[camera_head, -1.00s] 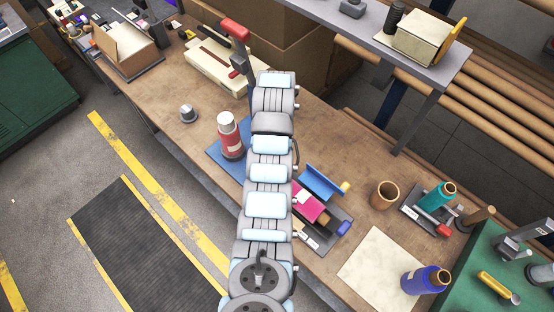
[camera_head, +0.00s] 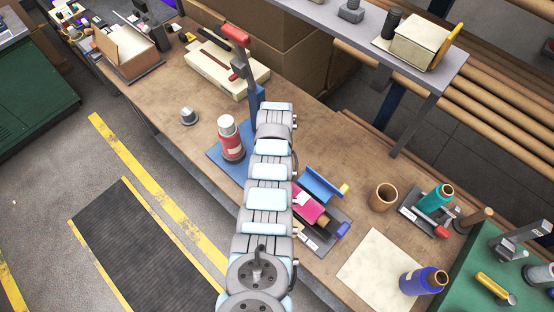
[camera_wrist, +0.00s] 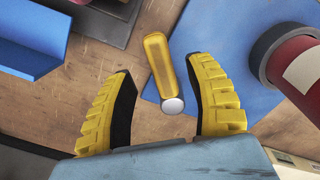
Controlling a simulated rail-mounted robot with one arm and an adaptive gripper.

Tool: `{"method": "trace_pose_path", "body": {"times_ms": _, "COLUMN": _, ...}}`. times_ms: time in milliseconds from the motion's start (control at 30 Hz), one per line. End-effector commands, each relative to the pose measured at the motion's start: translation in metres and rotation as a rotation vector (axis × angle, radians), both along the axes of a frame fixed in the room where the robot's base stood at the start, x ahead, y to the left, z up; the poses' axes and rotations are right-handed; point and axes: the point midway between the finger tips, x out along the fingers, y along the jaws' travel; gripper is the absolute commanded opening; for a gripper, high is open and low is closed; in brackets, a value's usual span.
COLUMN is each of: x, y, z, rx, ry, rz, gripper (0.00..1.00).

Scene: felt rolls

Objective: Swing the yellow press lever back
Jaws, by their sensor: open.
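The yellow lever (camera_wrist: 158,62) shows in the wrist view, a yellow grip with a round silvery end pointing toward me. My gripper (camera_wrist: 161,72) is open, with one yellow ridged finger on each side of the lever. Gaps show on both sides, so the fingers appear apart from it. In the head view my arm hides the gripper and the yellow lever. A blue base plate (camera_head: 214,161) shows left of my arm, and a blue post with a grey upright (camera_head: 246,75) and red top (camera_head: 234,34) rises beyond it.
A red roll with a white top (camera_head: 231,142) stands on the blue plate, close to the right finger in the wrist view (camera_wrist: 295,70). A blue angled piece (camera_head: 319,184) and a magenta roll (camera_head: 308,205) lie right of my arm. A small grey knob (camera_head: 188,116) stands left.

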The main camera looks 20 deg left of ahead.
Motion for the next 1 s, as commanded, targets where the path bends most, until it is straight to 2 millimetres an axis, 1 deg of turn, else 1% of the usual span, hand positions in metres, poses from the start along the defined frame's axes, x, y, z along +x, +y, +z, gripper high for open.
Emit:
{"method": "trace_pose_path", "body": {"times_ms": 233, "x": 0.000, "y": 0.000, "z": -0.017, "rx": -0.001, "ry": 0.002, "rz": 0.001, "gripper": 0.54}}
{"method": "trace_pose_path", "body": {"times_ms": 500, "x": 0.000, "y": 0.000, "z": -0.030, "rx": -0.001, "ry": 0.002, "rz": 0.001, "gripper": 0.54}}
{"method": "trace_pose_path", "body": {"times_ms": 1000, "x": 0.000, "y": 0.000, "z": -0.035, "rx": 0.001, "ry": -0.002, "rz": 0.000, "gripper": 0.54}}
